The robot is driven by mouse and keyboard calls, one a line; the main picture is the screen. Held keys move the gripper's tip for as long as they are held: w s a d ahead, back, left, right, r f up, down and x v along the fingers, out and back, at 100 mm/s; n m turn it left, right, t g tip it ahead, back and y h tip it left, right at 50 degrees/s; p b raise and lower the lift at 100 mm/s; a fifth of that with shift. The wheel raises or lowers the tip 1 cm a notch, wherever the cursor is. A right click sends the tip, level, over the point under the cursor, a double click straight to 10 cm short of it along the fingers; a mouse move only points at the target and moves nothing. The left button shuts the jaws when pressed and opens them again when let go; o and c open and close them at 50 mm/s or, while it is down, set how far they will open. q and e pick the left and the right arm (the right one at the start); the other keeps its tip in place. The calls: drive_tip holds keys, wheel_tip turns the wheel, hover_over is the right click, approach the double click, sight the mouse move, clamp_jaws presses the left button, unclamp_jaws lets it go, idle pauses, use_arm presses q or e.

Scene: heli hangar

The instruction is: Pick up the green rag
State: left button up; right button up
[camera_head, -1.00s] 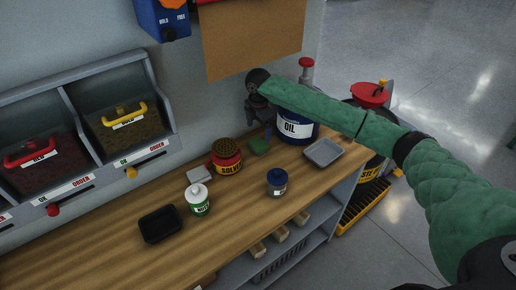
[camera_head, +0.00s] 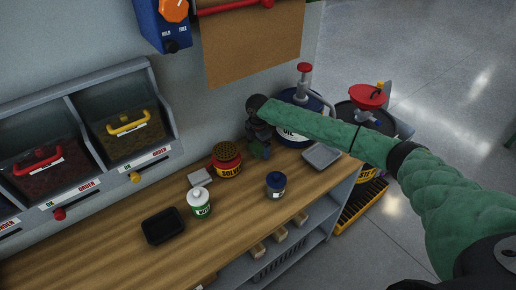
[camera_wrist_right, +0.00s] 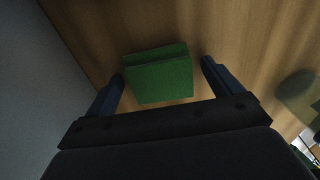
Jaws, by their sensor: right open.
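The green rag (camera_wrist_right: 160,75) lies folded on the wooden bench top in the right wrist view. My right gripper (camera_wrist_right: 162,78) is open, with one finger on each side of the rag. The rag sits between the fingertips, and I cannot tell whether either finger touches it. In the head view my right gripper (camera_head: 260,150) is low over the bench, behind the solvent can, and mostly hides the rag. My left gripper is not in view.
On the wooden bench (camera_head: 110,255), a red and yellow solvent can (camera_head: 228,165) stands left of my gripper. A blue oil can (camera_head: 296,130) and a grey tray (camera_head: 321,156) are to its right.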

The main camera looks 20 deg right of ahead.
sight(258, 146)
drive_tip(key=c, duration=1.1)
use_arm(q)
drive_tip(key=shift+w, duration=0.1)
use_arm(e)
drive_tip(key=shift+c, duration=0.2)
